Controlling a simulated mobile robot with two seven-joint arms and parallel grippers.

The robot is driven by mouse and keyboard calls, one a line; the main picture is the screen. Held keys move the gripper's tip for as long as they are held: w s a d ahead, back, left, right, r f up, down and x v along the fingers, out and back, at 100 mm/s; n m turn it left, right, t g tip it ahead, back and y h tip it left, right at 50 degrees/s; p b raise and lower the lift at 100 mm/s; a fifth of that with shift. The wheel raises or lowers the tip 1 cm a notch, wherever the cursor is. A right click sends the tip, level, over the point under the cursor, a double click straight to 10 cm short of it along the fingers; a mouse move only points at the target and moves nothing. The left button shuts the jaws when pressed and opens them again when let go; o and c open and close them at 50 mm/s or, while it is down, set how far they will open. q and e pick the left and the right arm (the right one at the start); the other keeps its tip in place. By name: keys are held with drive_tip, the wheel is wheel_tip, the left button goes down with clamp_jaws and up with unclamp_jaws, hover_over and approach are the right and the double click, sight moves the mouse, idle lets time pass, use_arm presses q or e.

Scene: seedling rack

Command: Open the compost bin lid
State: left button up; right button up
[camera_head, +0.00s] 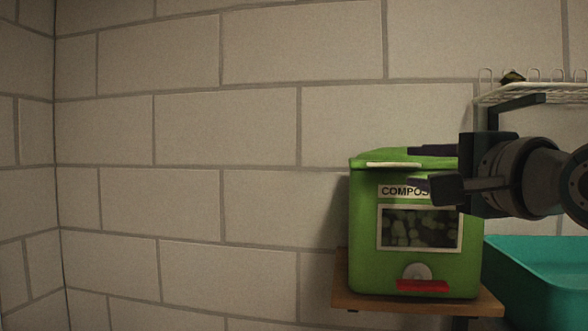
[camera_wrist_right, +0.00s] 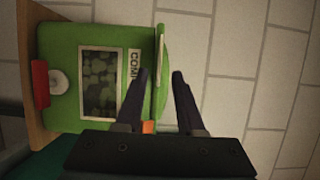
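The green compost bin (camera_head: 365,230) stands upright on a wooden shelf, with a "COMPOST" label and a dark window on its front. Its green lid (camera_head: 385,156) lies flat and closed on top, with a pale strip (camera_head: 393,164) along the front edge. My right gripper (camera_head: 420,168) is open at the bin's upper right front, one finger at lid height and one lower, covering part of the label. In the right wrist view the lid (camera_wrist_right: 161,90) appears between the spread fingers (camera_wrist_right: 160,73); I cannot tell whether they touch it. My left gripper is not in view.
The wooden shelf (camera_head: 345,300) carries the bin. A teal tub (camera_head: 535,270) stands close on the right, below my right arm. A white wire rack (camera_head: 530,93) hangs at the upper right. A block wall (camera_head: 200,130) is behind; the left side is clear.

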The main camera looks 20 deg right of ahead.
sight(398, 165)
drive_tip(key=shift+w+d, duration=0.2)
drive_tip(key=shift+w, duration=1.15)
drive_tip(key=shift+w+d, duration=0.2)
drive_tip(key=shift+w, duration=1.15)
drive_tip(key=shift+c, duration=0.4)
clamp_jaws()
